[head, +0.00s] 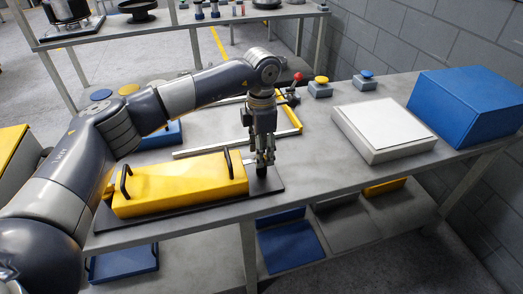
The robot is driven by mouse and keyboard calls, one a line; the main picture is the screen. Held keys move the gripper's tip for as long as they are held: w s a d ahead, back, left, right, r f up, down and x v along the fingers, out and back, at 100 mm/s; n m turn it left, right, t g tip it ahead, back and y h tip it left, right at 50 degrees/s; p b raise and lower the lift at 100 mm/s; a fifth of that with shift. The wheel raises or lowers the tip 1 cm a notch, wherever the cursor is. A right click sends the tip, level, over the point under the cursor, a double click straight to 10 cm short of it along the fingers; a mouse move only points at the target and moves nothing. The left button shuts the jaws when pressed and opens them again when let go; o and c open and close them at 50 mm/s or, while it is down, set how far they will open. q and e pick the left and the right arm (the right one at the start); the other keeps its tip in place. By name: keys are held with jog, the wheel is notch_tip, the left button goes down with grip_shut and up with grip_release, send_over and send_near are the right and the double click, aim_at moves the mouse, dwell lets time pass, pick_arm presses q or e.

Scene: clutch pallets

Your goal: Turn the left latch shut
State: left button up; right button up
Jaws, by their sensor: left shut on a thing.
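A yellow case (180,187) with two black handles lies on a dark base plate (215,203) on the grey table. My left gripper (262,165) points down at the right end of the case. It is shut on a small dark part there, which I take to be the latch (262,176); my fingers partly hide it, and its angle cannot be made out. My right gripper is not in view.
Behind my gripper a frame with a yellow bar (289,112) and a red-knobbed lever (297,77) stand on the table (340,181). Yellow (321,86) and blue (365,80) buttons are at the back. A white-topped box (385,130) and a blue box (470,105) stand to the right.

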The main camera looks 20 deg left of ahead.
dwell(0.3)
pick_arm(q)
jog(key=o, duration=1.1)
jog(key=shift+c, duration=0.2)
jog(key=shift+r, duration=0.1)
notch_tip(320, 180, up, 12)
jog(key=shift+s+f, duration=0.1)
jog(key=shift+f, duration=0.1)
